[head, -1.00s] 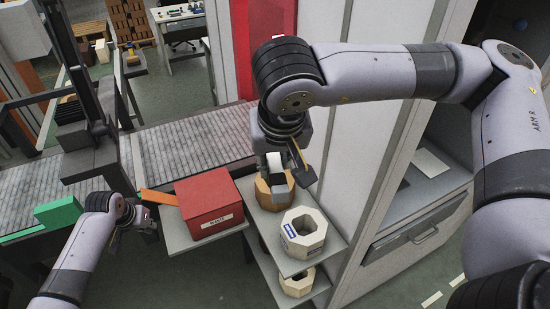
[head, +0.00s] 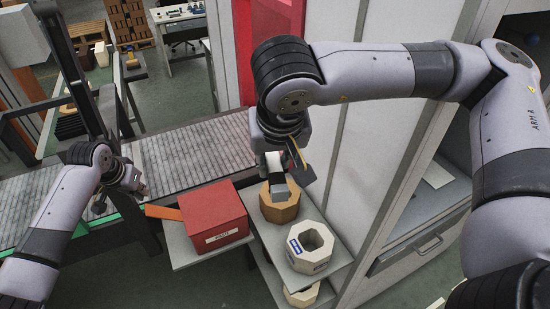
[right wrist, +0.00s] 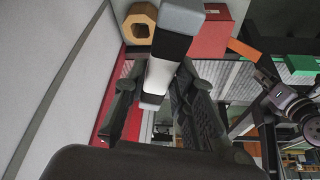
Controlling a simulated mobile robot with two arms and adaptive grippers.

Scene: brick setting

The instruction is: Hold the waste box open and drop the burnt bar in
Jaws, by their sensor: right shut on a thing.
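The red waste box (head: 222,202) with a white label stands on a grey shelf plate; its lid looks closed. An orange handle (head: 165,212) sticks out from its left side. My left gripper (head: 138,190) is just beyond the handle's left end; its fingers are too small to read, and I cannot tell if they touch it. My right gripper (head: 278,165) is shut on the bar (right wrist: 168,65), which has grey, black and white bands. The bar is at the tan octagonal ring (head: 279,208), to the right of the box. The right wrist view also shows the box (right wrist: 212,38).
A white octagonal ring (head: 300,265) with a blue label stands in front of the tan one, with another on the shelf below. A roller conveyor (head: 190,150) runs behind the box. A tall grey cabinet wall (head: 350,150) stands close on the right.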

